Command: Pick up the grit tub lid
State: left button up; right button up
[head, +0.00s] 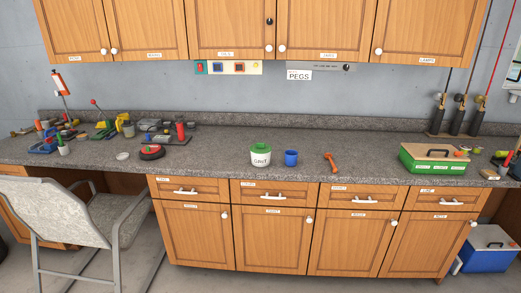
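The grit tub (260,158) is a small white tub labelled GRIT, upright on the grey speckled counter near the middle of the head view. Its green lid (261,148) sits on top of the tub. A blue cup (291,158) stands just to its right, apart from it. Neither of my grippers shows in the head view.
The counter (220,155) is clear around the tub. An orange tool (330,162) lies to the right, with a green toolbox (432,160) farther right. Clutter fills the left end. A grey chair (75,220) stands at front left. Wooden cupboards (230,30) hang above.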

aim_at(259, 148)
jog(key=i+l+u, duration=0.1)
jog(key=u, duration=0.55)
jog(key=i+l+u, duration=0.4)
jog(key=l, duration=0.2)
jog(key=l+u, duration=0.2)
jog(key=l, duration=0.15)
jog(key=i+l, duration=0.1)
jog(key=l, duration=0.25)
jog(key=i+l+u, duration=0.15)
jog(key=l, duration=0.2)
jog(key=i+l, duration=0.1)
jog(key=l, duration=0.25)
jog(key=u, duration=0.05)
